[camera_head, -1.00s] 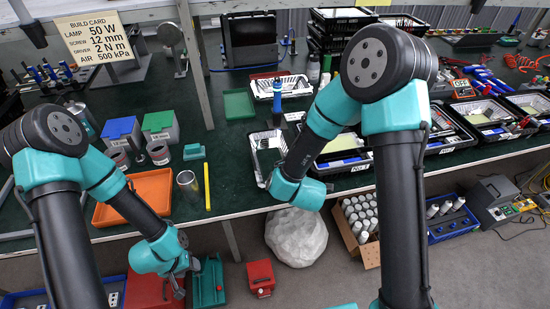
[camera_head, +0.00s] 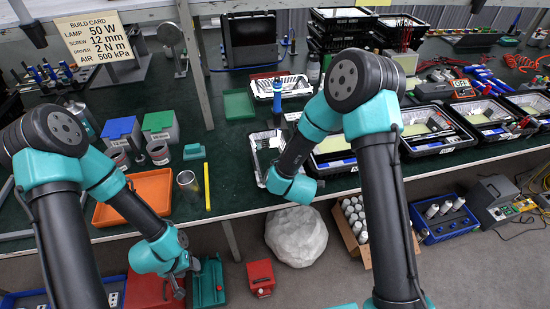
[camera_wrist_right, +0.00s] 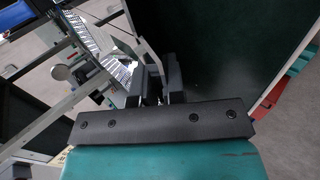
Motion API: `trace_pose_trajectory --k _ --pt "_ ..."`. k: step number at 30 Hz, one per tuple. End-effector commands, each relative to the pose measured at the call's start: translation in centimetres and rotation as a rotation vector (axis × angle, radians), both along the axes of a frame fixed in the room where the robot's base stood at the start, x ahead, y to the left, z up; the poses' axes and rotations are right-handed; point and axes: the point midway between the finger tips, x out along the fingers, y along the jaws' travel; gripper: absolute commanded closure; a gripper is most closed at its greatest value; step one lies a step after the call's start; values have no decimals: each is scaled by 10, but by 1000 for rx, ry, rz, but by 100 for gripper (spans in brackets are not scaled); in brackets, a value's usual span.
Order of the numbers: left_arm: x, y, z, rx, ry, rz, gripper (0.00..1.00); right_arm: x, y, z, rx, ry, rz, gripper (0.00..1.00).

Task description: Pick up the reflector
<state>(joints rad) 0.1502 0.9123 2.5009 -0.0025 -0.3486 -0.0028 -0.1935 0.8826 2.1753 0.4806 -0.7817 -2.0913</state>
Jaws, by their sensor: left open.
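A silvery tray-like piece that looks like a reflector (camera_head: 262,168) lies near the front edge of the green bench. A second silvery piece (camera_head: 296,82) lies farther back; I cannot tell which is meant. My right arm's elbow and forearm hang just right of the nearer piece, and the right gripper is hidden in the head view. In the right wrist view, the right gripper's (camera_wrist_right: 160,82) two dark fingers are close together, and their gap is unclear. A bright ribbed strip shows up left of them. My left gripper (camera_head: 179,285) is open, low at left below the bench edge.
An orange tray (camera_head: 160,184), a metal cup (camera_head: 187,182) and a yellow rod (camera_head: 207,186) lie on the bench at left. Black trays (camera_head: 440,145) fill the right. A white lump (camera_head: 296,238), a box of bottles (camera_head: 351,240) and a red box (camera_head: 260,277) stand below.

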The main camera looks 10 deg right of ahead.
Motion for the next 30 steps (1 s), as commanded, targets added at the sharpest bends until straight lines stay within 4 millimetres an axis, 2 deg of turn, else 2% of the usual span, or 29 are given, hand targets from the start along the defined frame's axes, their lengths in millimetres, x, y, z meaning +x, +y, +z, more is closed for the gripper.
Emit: trace_pose_trajectory --k 5,19,22,30 --pt "0 0 0 0 0 0 49 11 1 -11 1 0 1 90" --pt "0 0 0 0 0 0 49 12 1 -11 1 0 1 90" --pt "0 0 0 0 0 0 49 12 1 -11 1 0 1 100" --pt "0 0 0 0 0 0 49 12 1 -10 1 -1 1 100"
